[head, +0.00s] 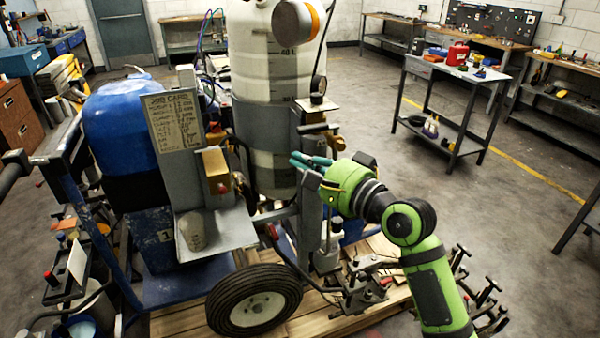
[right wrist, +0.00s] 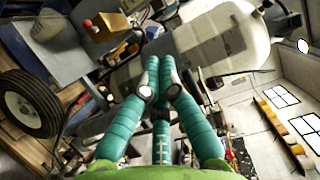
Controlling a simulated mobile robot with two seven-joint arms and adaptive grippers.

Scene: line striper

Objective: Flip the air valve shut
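The line striper carries a tall white tank (head: 266,60) in a grey bracket. On the bracket's right side are a dark gauge (head: 318,86) and dark fittings (head: 316,128) with small levers. I cannot tell for sure which of these is the air valve or how its handle stands. My right gripper (head: 296,161) is just below these fittings, its teal fingers pointing left toward the tank. In the right wrist view its fingers (right wrist: 160,68) are drawn together, with nothing visible between them. The tank (right wrist: 222,45) lies beyond the fingertips there. My left gripper is in neither view.
A job card board (head: 174,118) and a brass-coloured box (head: 216,170) stand left of the tank. A black wheel (head: 254,301) is below, over wooden pallet boards (head: 185,322). Open floor (head: 500,200) lies to the right.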

